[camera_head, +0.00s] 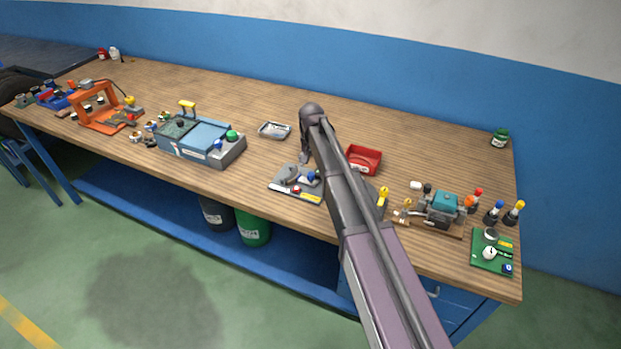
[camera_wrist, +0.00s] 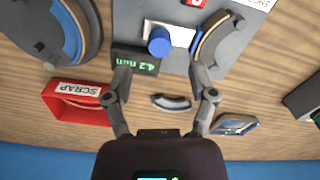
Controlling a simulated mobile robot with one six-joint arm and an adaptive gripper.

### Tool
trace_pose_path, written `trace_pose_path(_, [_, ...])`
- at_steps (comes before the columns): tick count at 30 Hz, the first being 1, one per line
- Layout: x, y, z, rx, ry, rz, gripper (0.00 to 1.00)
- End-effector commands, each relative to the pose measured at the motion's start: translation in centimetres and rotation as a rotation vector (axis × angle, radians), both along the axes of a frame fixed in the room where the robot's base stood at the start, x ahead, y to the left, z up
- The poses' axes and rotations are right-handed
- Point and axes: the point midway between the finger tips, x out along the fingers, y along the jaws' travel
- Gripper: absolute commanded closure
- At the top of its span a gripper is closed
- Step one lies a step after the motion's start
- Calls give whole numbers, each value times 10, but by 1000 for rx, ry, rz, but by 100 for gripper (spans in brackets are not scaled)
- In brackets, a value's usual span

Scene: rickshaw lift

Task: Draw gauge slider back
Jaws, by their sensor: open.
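The gauge (camera_head: 285,191) is a grey plate on the bench, partly hidden behind my arm in the head view. In the wrist view the gauge plate (camera_wrist: 180,12) carries a display (camera_wrist: 136,65) reading about 4.2 mm in green. A blue slider knob (camera_wrist: 160,42) sits on a white strip, with a curved pad (camera_wrist: 208,38) to its right. The knob also shows in the head view (camera_head: 313,175). My gripper (camera_wrist: 160,70) is open, its fingers apart near the plate's edge, with the knob ahead of the gap between them. Nothing is between the fingertips.
A red SCRAP tray (camera_wrist: 72,100) stands left in the wrist view and behind my arm in the head view (camera_head: 366,158). A curved piece (camera_wrist: 171,102) appears between the finger links. A metal tray (camera_head: 274,130) and a blue machine (camera_head: 195,140) stand to the left.

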Motion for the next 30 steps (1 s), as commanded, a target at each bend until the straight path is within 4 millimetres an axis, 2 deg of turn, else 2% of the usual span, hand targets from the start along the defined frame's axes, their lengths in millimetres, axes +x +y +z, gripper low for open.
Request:
trace_pose_path(1, [0,0,-8,0,0,0,27])
trace_pose_path(15, [0,0,-40,0,0,0,27])
trace_pose_path(30, [0,1,-47,0,0,1,27])
